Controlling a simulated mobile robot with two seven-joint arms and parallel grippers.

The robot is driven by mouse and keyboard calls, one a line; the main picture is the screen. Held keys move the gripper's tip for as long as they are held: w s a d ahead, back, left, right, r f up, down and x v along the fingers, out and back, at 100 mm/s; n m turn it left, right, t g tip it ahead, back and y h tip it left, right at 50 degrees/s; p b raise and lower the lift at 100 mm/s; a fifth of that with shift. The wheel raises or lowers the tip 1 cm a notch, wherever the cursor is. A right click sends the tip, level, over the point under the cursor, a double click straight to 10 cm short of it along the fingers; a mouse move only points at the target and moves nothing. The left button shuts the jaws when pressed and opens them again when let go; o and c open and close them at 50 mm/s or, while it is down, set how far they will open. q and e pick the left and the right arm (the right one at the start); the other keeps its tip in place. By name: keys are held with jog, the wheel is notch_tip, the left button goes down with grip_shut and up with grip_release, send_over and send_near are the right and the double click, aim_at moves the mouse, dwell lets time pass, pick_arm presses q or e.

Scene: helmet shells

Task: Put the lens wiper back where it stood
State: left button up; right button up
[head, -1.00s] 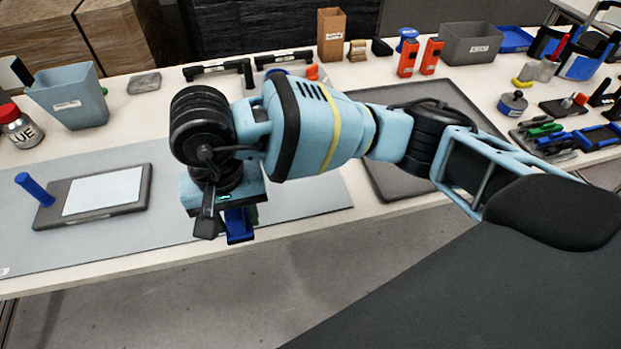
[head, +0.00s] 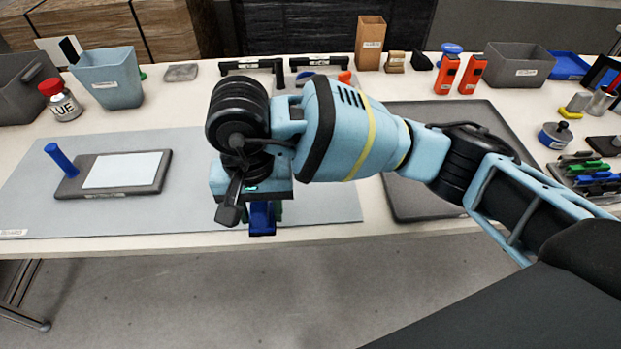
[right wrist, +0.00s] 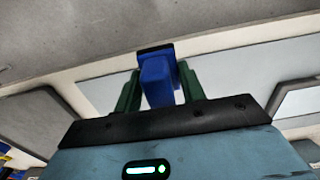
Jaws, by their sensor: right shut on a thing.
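My right gripper (head: 264,207) is shut on a blue thing with a black edge, which looks like the lens wiper (head: 262,222). In the right wrist view the wiper (right wrist: 157,80) sits between the two green fingers of the gripper (right wrist: 160,88), its black edge pointing away from the palm. In the head view the gripper is over the front edge of the grey mat (head: 215,170), and my wrist hides most of the wiper. I cannot tell how high it is. My left gripper is not in view.
A dark tray with a pale pad (head: 160,172) lies on the mat at left, a blue upright handle (head: 60,158) at its corner. A light blue bin (head: 120,95) and red-capped bottle (head: 62,108) stand behind. A dark mat (head: 410,203) lies right. Mat between tray and gripper is clear.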

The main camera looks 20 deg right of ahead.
jog(key=p, duration=0.1)
send_over(310, 188)
jog(key=shift+s+a+f, duration=0.2)
jog(key=shift+a+f, duration=0.15)
jog(key=shift+f, duration=0.25)
jog(key=shift+w+d+f+p, duration=0.15)
jog(key=shift+d+f, duration=0.05)
jog(key=shift+f, duration=0.7)
jog(key=shift+w+d+f+p, duration=0.1)
jog(key=shift+d+f+p, duration=0.05)
jog(key=shift+f, duration=0.75)
jog(key=shift+f, duration=0.1)
jog(key=shift+f, duration=0.1)
jog(key=o, duration=0.9)
notch_tip(310, 188, up, 12)
jog(key=shift+r, duration=0.25)
